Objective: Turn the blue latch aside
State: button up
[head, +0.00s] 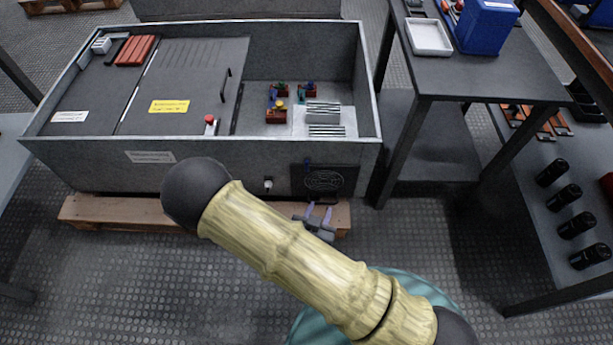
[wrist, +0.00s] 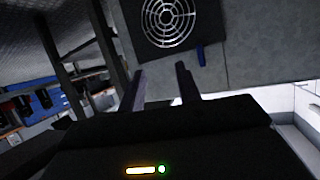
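The blue latch (head: 307,162) is a small upright piece at the top edge of a dark square fan panel (head: 345,186) on the front wall of the grey cabinet. In the wrist view the blue latch (wrist: 200,55) shows at the panel's lower right edge, and the fan panel (wrist: 142,38) has a round grille. My gripper (head: 319,210) is in front of and below the panel in the head view. In the wrist view my gripper (wrist: 160,68) has its two fingers apart with nothing between them. The latch is to the right of the fingertips there, apart from them.
The open-topped grey cabinet (head: 150,178) stands on a wooden pallet (head: 100,212). A white knob (head: 268,184) sits left of the fan panel. A dark table (head: 480,75) with a blue bin (head: 486,25) stands at the right. The floor in front is clear.

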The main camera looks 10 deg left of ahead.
aim_at(307, 167)
jog(key=s+n+t+y, duration=0.1)
jog(key=s+a+n+t+y+b, duration=0.1)
jog(key=s+y, duration=0.1)
jog(key=s+a+n+t+y, duration=0.1)
jog(key=n+t+y, duration=0.1)
jog(key=shift+s+a+f+b, duration=0.15)
jog(key=shift+s+f+b, duration=0.15)
jog(key=shift+s, duration=0.1)
jog(key=b+x, duration=0.6)
jog(key=x, duration=1)
jog(key=shift+w, duration=0.25)
jog(key=shift+w+a+r+b, duration=0.1)
jog(key=shift+w+b, duration=0.25)
jog(key=shift+w, duration=0.1)
jog(key=shift+c, duration=0.4)
grip_shut()
